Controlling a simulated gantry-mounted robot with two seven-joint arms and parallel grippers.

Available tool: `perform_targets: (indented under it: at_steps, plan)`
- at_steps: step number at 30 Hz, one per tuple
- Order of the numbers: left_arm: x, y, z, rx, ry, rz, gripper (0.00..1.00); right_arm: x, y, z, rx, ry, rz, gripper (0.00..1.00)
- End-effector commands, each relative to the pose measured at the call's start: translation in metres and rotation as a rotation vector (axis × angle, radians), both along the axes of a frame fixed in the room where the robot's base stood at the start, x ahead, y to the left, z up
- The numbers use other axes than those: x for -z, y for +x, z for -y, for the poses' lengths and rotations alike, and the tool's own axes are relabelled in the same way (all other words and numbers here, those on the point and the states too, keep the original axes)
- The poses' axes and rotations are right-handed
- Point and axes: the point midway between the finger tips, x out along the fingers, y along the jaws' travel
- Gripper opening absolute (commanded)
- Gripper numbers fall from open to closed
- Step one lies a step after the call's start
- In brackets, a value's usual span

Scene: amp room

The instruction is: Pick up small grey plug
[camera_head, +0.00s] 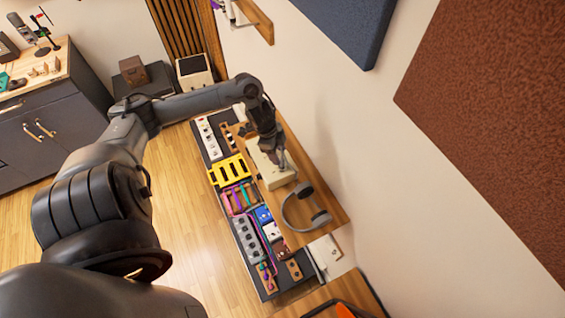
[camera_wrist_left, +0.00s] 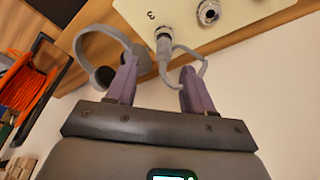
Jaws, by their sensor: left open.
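A small grey plug (camera_wrist_left: 163,46) sits in a socket of a cream panel marked "3", with a grey cable (camera_wrist_left: 190,52) looping off to its right. In the left wrist view my left gripper (camera_wrist_left: 158,68) is open, with its two purple-grey fingers apart below the panel. The plug lies between and just beyond the fingertips, and I see no contact. In the head view my left gripper (camera_head: 281,160) is over the cream box (camera_head: 270,170) on the wooden shelf, and the plug cannot be made out there. My right gripper is not in view.
Grey headphones (camera_head: 298,208) lie close to the cream box. An empty round socket (camera_wrist_left: 208,12) is right of the plug. A pedalboard (camera_head: 240,225) with several pedals and a yellow rack (camera_head: 228,171) is left of the shelf. A wall rises on the right.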

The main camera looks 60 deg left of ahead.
Motion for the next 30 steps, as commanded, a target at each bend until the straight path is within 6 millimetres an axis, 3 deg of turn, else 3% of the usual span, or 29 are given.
perform_targets:
  at_steps: [5, 16, 25, 26, 30]
  plan:
    - [0.008, 0.002, 0.002, 0.000, -0.003, 0.000, 0.52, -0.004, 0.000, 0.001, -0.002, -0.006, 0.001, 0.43]
    - [0.048, 0.013, 0.007, -0.001, -0.002, 0.000, 0.52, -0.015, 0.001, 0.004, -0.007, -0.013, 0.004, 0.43]
    - [0.054, 0.013, 0.007, 0.002, 0.001, 0.000, 0.52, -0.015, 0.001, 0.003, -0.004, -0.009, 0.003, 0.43]
    - [0.053, 0.013, 0.007, 0.002, 0.001, 0.000, 0.51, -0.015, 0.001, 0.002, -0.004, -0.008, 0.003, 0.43]
    - [0.053, 0.013, 0.007, 0.001, 0.000, 0.000, 0.29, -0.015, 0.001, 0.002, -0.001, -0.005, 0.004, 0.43]
